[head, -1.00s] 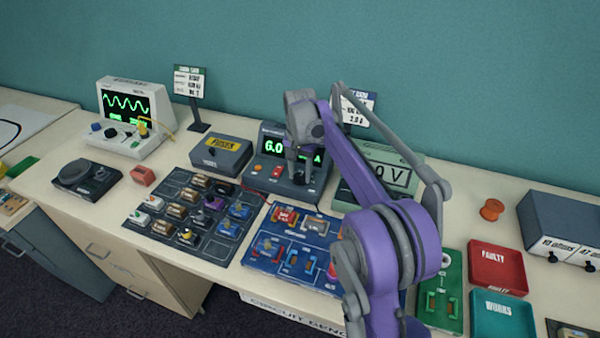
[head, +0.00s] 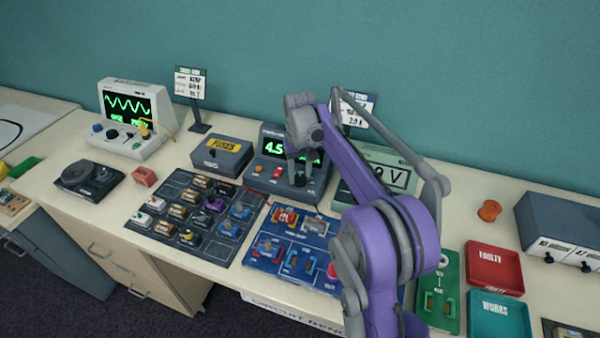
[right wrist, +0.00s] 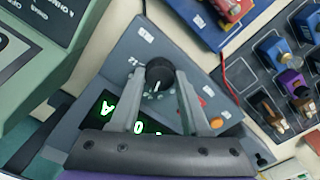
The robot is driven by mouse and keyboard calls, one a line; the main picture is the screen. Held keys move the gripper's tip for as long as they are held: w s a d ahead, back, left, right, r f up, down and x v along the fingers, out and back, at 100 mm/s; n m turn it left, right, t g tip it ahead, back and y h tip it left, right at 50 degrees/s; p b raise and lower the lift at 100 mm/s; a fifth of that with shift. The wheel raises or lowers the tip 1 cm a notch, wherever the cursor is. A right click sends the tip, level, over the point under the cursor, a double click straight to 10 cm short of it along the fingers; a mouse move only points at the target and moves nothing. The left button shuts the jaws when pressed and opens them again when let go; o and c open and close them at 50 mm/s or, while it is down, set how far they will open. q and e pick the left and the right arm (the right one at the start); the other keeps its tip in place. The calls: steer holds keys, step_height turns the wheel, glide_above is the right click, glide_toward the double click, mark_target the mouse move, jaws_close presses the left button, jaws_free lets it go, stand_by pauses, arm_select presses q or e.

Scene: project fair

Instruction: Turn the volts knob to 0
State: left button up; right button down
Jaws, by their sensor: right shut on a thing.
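The power supply (head: 262,172) is a dark grey box with a green display that reads 4.5 in the head view. Its black volts knob (right wrist: 159,74) has a white pointer mark and sits between my right gripper's fingers in the right wrist view. My right gripper (head: 300,179) is shut on this knob, coming down from above; it also shows in the right wrist view (right wrist: 160,82). In the head view the gripper and arm hide part of the display and most of the knob. My left gripper is not in view.
A fuses box (head: 222,154) stands left of the supply. A tray of parts (head: 160,190) and a blue circuit board (head: 262,262) lie in front. A green meter (head: 390,155) stands right, partly behind my arm. Red (head: 495,268) and teal (head: 500,318) trays lie farther right.

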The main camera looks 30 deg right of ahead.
mark_target(300, 177)
steer(key=n, duration=0.5)
steer(key=shift+n+p, duration=0.3)
steer(key=n, duration=0.5)
steer(key=shift+n, duration=0.3)
steer(key=shift+c, duration=1.9)
jaws_free()
step_height(300, 177, up, 11)
steer(key=p, duration=0.1)
